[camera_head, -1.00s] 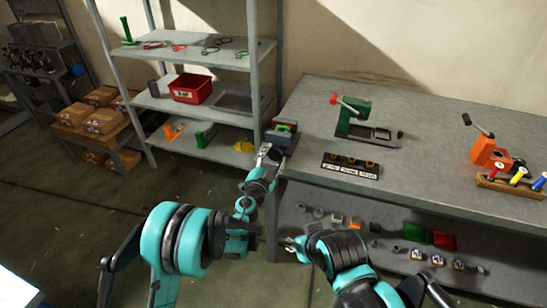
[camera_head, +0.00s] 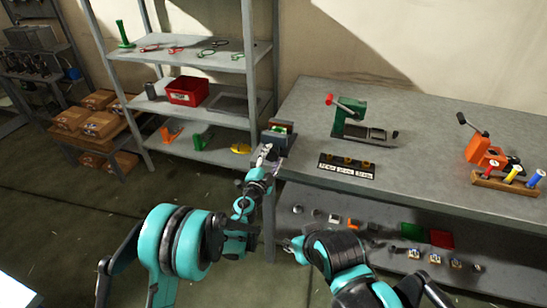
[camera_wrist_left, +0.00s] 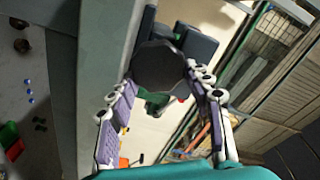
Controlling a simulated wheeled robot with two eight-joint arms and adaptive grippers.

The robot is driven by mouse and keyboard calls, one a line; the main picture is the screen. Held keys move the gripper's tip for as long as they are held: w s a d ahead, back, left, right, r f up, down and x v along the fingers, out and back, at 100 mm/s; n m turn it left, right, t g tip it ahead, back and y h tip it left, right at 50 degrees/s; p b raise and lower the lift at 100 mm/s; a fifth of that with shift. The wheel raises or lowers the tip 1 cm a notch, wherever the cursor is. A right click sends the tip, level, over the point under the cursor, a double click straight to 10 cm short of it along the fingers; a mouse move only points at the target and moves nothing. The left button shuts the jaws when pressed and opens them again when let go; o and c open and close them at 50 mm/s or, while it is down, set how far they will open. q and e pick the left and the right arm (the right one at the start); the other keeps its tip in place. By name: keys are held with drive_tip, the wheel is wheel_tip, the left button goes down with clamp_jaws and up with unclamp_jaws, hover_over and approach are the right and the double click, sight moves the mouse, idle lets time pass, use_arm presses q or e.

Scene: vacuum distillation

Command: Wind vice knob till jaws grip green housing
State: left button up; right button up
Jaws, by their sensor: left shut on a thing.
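The dark vice (camera_head: 279,138) sits on the left corner of the workbench, with the green housing (camera_head: 279,129) between its jaws. Whether the jaws touch the housing is too small to tell. My left gripper (camera_head: 266,151) is at the near side of the vice. In the left wrist view my left gripper (camera_wrist_left: 164,80) has its two fingers on either side of the round black knob (camera_wrist_left: 158,65) and is shut on it. The vice body (camera_wrist_left: 195,50) shows behind the knob. My right gripper (camera_head: 292,247) is low, in front of the bench, its fingers unclear.
A green press (camera_head: 349,118) and a black strip with several yellow pieces (camera_head: 346,166) stand on the bench (camera_head: 420,165). An orange device (camera_head: 480,150) is at the right. A shelf rack (camera_head: 195,105) with a red bin (camera_head: 188,91) stands close left of the vice.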

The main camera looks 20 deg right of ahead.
sight(273, 158)
use_arm(q)
drive_tip(key=shift+w+a+f+y, duration=0.2)
drive_tip(key=shift+a+f+y, duration=0.15)
drive_tip(key=shift+a, duration=0.3)
drive_tip(key=o, duration=1.2)
drive_tip(key=shift+c, duration=0.2)
drive_tip(key=shift+s+d, duration=0.1)
drive_tip(key=shift+d, duration=0.3)
drive_tip(key=shift+s+a+f, duration=0.25)
drive_tip(key=shift+s+a, duration=0.1)
drive_tip(key=shift+s, duration=0.3)
drive_tip(key=shift+v, duration=0.8)
drive_tip(key=shift+s+f, duration=0.1)
drive_tip(key=shift+s, duration=0.25)
drive_tip(key=v, duration=0.5)
drive_tip(key=shift+w+a+r, duration=0.1)
drive_tip(key=shift+a+r, duration=0.15)
drive_tip(key=shift+r, duration=0.05)
